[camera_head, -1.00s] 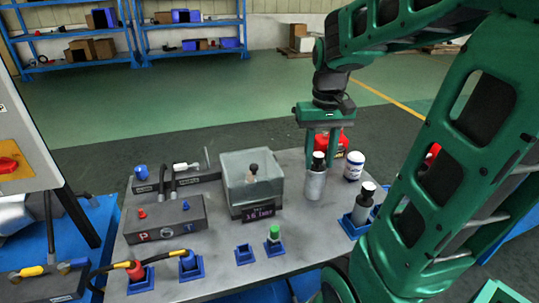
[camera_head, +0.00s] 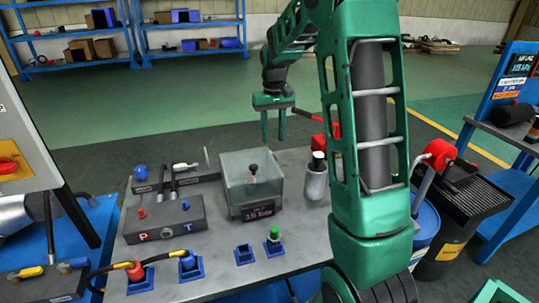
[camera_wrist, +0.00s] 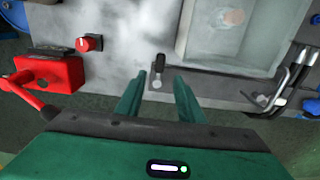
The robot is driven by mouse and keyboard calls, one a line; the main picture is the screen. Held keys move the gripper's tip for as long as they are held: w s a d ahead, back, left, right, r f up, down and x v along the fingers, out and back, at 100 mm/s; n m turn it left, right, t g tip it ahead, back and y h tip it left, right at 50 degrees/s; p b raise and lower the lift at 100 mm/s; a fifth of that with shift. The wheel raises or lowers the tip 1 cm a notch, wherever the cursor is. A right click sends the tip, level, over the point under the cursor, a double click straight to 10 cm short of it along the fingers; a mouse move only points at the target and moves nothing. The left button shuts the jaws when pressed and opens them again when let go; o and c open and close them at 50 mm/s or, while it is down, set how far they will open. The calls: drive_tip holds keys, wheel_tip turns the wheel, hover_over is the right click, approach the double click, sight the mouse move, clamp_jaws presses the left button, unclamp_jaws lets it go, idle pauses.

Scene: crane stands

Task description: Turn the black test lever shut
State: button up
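The black test lever (camera_wrist: 159,63) shows in the wrist view, a short black grip on a round metal base near the edge of the grey bench (camera_wrist: 115,20). It lies between and just past the tips of my gripper (camera_wrist: 158,88), whose two green fingers are apart and empty. I see no contact with the lever. In the head view my gripper (camera_head: 272,124) hangs at the bench's far edge, behind and right of the clear tank (camera_head: 236,195).
A red box with a red handle (camera_wrist: 45,75) and a red knob (camera_wrist: 90,43) lie left of the lever in the wrist view. Grey blocks and hoses fill the bench's left.

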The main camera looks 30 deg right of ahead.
wheel_tip(320, 180, down, 8)
drive_tip(key=shift+r, duration=0.1)
idle(0.4)
